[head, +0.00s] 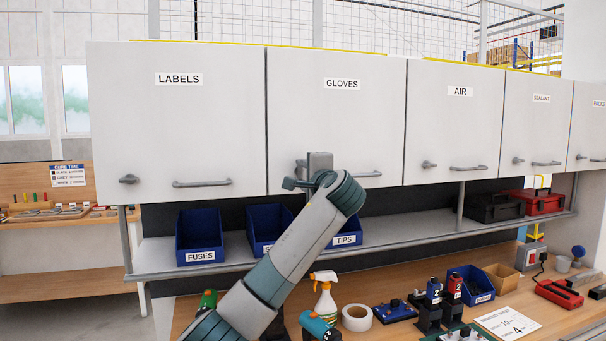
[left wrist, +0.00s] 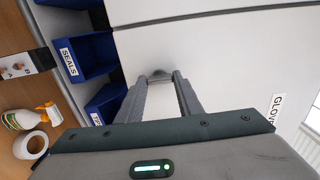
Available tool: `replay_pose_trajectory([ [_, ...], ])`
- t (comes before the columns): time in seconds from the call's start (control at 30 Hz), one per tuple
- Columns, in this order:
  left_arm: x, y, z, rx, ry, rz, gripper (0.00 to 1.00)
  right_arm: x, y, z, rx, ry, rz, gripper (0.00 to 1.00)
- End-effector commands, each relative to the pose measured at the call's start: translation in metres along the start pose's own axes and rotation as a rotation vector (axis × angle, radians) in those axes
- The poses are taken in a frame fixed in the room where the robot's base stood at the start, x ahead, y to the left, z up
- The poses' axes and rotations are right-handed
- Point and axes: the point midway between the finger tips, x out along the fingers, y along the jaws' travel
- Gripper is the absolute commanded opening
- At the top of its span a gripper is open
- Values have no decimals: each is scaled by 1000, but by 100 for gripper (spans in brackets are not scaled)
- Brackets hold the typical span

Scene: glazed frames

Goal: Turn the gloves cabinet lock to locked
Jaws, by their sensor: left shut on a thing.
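The gloves cabinet (head: 337,105) is a closed pale grey door labelled GLOVES, with a bar handle (head: 368,174) at its lower edge. My left gripper (head: 303,164) is at the door's lower left corner, where its arm and hand cover the lock in the head view. In the left wrist view the two fingers (left wrist: 161,80) reach the door and are shut on the lock knob (left wrist: 160,74), a small grey piece showing between the fingertips. Which way the knob is turned cannot be told. My right gripper is not in view.
Neighbouring closed cabinets are LABELS (head: 178,120) and AIR (head: 459,120), each with its own knob and handle. Below is a shelf with blue bins such as FUSES (head: 200,232). The workbench holds a spray bottle (head: 325,300), white tape roll (head: 357,317) and devices.

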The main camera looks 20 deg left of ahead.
Motion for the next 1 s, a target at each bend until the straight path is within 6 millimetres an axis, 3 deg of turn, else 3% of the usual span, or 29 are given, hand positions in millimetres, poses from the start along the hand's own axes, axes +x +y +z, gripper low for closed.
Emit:
replay_pose_trajectory([
  [0.43,0,1,-1,16,2,1,10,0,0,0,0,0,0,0],
  [0.47,0,1,-1,16,1,1,40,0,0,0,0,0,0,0],
  [0.5,0,1,-1,15,1,1,49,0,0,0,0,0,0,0],
  [0.53,0,1,-1,15,1,1,52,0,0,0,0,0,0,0],
  [1.0,-7,2,-1,13,2,-1,52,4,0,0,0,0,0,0],
])
